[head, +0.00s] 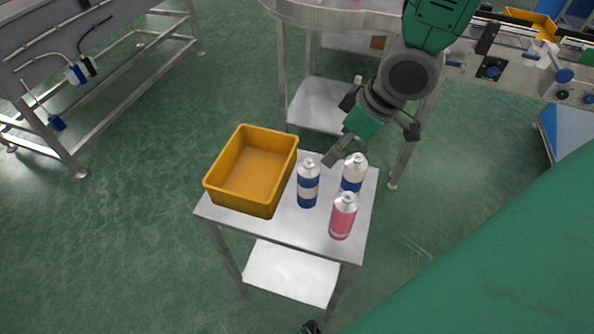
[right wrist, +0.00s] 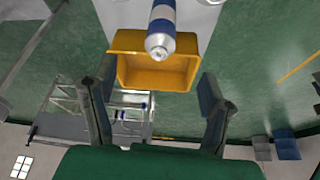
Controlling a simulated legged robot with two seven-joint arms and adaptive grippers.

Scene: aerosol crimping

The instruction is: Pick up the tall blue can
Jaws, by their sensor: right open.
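A blue can with a white band and silver top (head: 307,188) stands upright on the small table, beside the bin. A second can, white above and blue below (head: 353,172), stands to its right, its base partly hidden by a pink can (head: 342,218). My right gripper (head: 345,142) is above the table's back edge, apart from the cans. In the right wrist view, its open fingers (right wrist: 157,82) have nothing between them; a banded can with a silver top (right wrist: 161,28) lies ahead, beyond the fingertips.
A yellow bin (head: 250,172) sits on the left of the metal table (head: 300,230) and looks empty. The table's front strip is clear. A larger curved metal table (head: 330,12) stands behind, and a conveyor-like frame (head: 95,80) is at the left.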

